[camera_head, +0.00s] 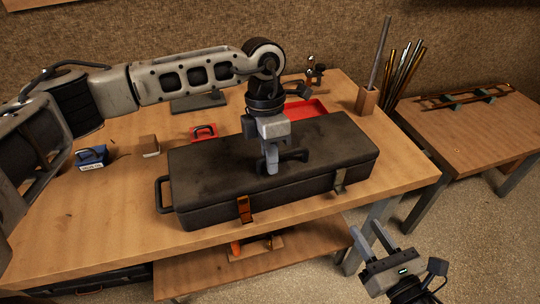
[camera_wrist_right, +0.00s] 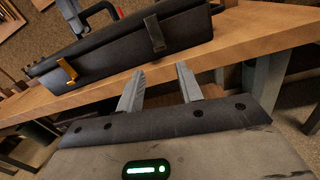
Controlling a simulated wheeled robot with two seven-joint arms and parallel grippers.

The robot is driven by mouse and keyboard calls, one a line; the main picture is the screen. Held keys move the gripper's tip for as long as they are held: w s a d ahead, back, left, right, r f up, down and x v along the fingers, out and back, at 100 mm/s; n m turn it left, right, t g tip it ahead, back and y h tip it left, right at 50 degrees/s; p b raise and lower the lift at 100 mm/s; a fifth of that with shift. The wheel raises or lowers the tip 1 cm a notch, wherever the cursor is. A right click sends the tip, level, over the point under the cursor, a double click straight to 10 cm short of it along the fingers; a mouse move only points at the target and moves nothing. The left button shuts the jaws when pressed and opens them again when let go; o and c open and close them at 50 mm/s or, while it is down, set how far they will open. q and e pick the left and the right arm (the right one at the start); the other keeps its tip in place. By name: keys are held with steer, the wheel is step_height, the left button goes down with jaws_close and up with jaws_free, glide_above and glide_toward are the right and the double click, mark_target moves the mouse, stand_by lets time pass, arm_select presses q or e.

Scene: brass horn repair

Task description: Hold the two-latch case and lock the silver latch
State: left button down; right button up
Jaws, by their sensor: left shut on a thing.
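The black two-latch case (camera_head: 250,165) lies on the wooden bench with its lid down. Its silver latch (camera_head: 340,181) is at the right of the front face, and it also shows in the right wrist view (camera_wrist_right: 154,35). I cannot tell whether it is locked. The brass latch (camera_head: 244,208) is at the left of the front, also in the right wrist view (camera_wrist_right: 67,71). My left gripper (camera_head: 271,168) points down and is shut on the case's top handle (camera_head: 295,156). My right gripper (camera_head: 365,229) is open and empty, in front of and below the bench edge, apart from the silver latch.
The bench (camera_head: 100,220) has a blue box (camera_head: 92,158), a small wooden block (camera_head: 149,146) and a red tray (camera_head: 306,108). A rod holder (camera_head: 367,99) stands at the back right. A lower shelf (camera_head: 290,262) lies under the bench. A side table (camera_head: 470,125) stands to the right.

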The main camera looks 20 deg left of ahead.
steer(key=shift+c, duration=0.3)
stand_by(0.6)
jaws_close()
steer(key=m+g+y, duration=0.1)
steer(key=m, duration=0.3)
steer(key=s+a+m+g+y, duration=0.1)
steer(key=m+g, duration=0.1)
steer(key=m, duration=0.2)
steer(key=a+m+g+y, duration=0.1)
steer(key=m+y, duration=0.1)
steer(key=m, duration=0.2)
steer(key=shift+s+m, duration=0.3)
